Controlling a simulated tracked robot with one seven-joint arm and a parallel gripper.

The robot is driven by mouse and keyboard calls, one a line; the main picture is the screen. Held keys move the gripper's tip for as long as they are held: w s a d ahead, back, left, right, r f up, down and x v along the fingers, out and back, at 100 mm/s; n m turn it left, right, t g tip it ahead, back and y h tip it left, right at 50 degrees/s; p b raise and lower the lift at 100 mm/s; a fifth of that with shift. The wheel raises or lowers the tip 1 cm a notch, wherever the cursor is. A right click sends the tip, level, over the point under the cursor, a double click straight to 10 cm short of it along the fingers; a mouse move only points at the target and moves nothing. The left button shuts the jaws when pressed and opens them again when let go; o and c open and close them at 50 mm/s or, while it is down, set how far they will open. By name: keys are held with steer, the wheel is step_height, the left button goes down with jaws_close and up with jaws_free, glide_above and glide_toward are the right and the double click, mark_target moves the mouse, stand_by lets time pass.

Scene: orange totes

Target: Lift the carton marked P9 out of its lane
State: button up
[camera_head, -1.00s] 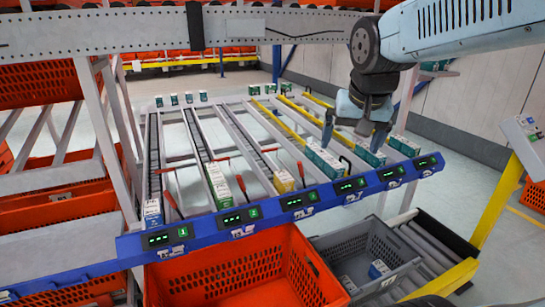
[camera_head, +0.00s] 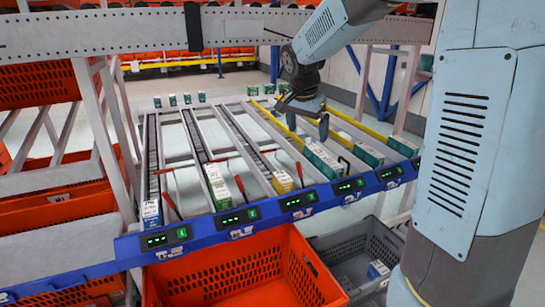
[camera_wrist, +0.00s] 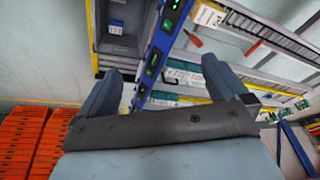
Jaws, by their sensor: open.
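Small cartons stand at the front ends of the sloping lanes in the head view: a blue-white one (camera_head: 151,213), a green-white one (camera_head: 220,192), a yellow one (camera_head: 283,182), a long teal-white one (camera_head: 322,161), and teal ones (camera_head: 368,154) (camera_head: 403,146) at the right.
A blue rail (camera_head: 265,214) with lit displays runs along the lane fronts. Red levers (camera_head: 170,204) rise between lanes. An orange tote (camera_head: 228,270) and a grey tote (camera_head: 345,246) stand below. A grey perforated beam (camera_head: 100,32) crosses above the lanes.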

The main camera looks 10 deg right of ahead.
steer(key=w+a+f+m+h, duration=0.1)
steer(key=w+a+f+m, duration=0.25)
steer(key=w+f, duration=0.55)
steer(key=m+g+h, duration=0.1)
steer(key=m, duration=0.1)
glide_toward(282, 176)
steer(key=x, duration=1.2)
steer(key=shift+d+f, duration=0.1)
steer(key=shift+f, duration=0.05)
steer(key=shift+c, duration=0.3)
steer(key=c, duration=0.8)
step_height(282, 176, up, 11)
steer(key=shift+r, duration=0.25)
